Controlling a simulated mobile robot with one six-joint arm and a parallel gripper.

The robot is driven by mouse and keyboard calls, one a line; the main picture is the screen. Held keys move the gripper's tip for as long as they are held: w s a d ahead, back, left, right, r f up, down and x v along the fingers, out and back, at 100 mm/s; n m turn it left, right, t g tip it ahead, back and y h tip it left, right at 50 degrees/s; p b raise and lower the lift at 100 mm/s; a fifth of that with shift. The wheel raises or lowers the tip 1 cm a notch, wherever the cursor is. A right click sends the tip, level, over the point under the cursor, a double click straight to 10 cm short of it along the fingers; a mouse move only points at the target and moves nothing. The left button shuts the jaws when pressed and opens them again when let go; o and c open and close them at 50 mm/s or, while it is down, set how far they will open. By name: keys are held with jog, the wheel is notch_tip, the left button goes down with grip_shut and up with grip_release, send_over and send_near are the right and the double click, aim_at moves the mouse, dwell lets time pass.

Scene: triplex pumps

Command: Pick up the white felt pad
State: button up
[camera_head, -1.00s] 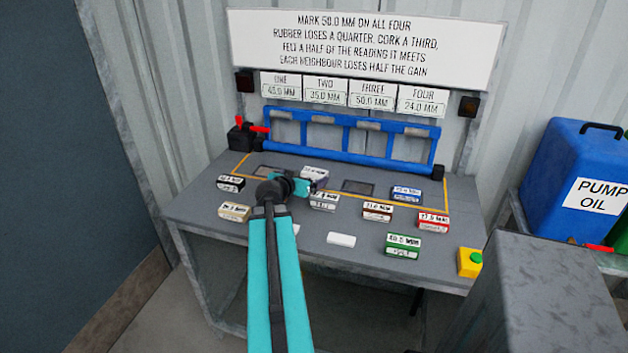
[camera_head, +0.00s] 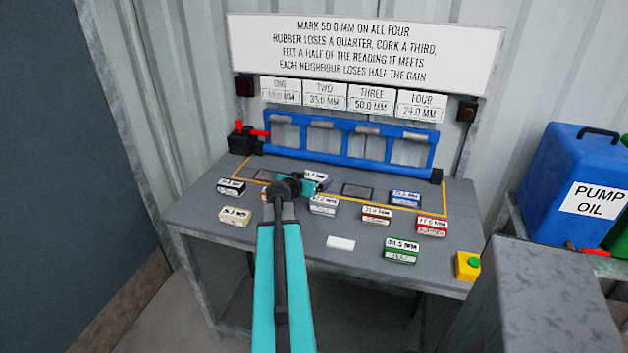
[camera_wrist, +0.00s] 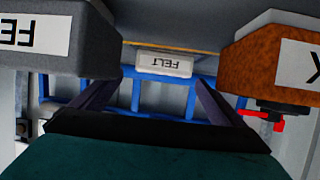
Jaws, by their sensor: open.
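The white felt pad (camera_wrist: 165,64) lies on the bench in the wrist view, with its FELT label upside down. It shows between my open fingers, beyond their tips and apart from them. My gripper (camera_wrist: 158,82) is open and empty. In the head view my gripper (camera_head: 308,185) is low over the left middle of the bench. A pale block (camera_head: 319,178) just behind it there seems to be this pad, partly hidden by the gripper.
In the wrist view, a grey FELT block (camera_wrist: 60,42) stands close at left and a brown cork block (camera_wrist: 272,58) close at right. Several labelled blocks, a plain white piece (camera_head: 340,243) and a blue frame (camera_head: 345,140) are on the bench. A yellow-green button (camera_head: 468,265) sits front right.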

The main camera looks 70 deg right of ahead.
aim_at(314, 176)
jog(key=shift+d, duration=0.1)
jog(key=shift+w+p+x, duration=0.15)
jog(key=shift+p+x, duration=0.35)
jog(key=shift+x, duration=0.2)
jog(key=shift+w+p+x, duration=0.15)
jog(key=shift+p+x, duration=0.3)
jog(key=shift+x, duration=0.25)
jog(key=shift+p+x, duration=0.4)
jog(key=shift+x, duration=0.75)
jog(key=shift+f, duration=0.1)
jog(key=c, duration=1.1)
jog(key=shift+c, duration=0.2)
jog(key=shift+r+b, duration=1)
jog(key=shift+r, duration=4.05)
